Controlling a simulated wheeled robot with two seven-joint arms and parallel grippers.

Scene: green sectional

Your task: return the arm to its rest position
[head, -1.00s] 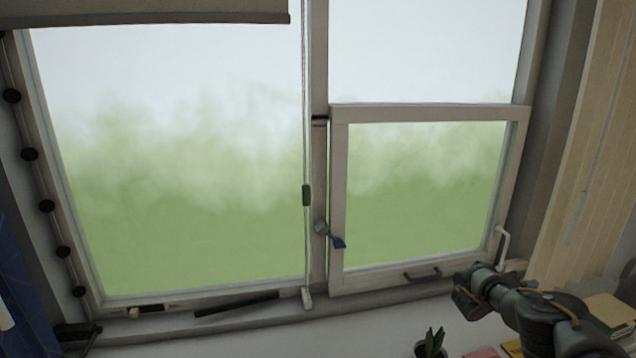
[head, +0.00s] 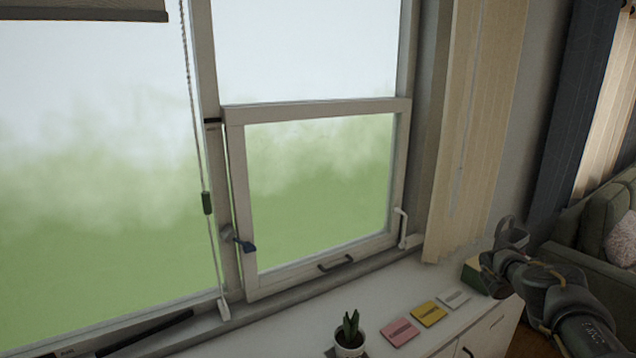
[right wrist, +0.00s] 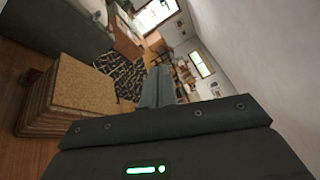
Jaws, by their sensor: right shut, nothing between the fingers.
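My right arm (head: 555,300) comes in from the lower right in the head view, over the right end of the white cabinet. My left gripper is in neither view.
A window (head: 318,180) with a small pane stands over the white cabinet top (head: 385,305). A potted plant (head: 349,338) and coloured cards (head: 429,313) lie there. A green sofa (head: 580,255) stands right. The wrist view shows a woven-topped box (right wrist: 75,90) and patterned rug (right wrist: 120,75).

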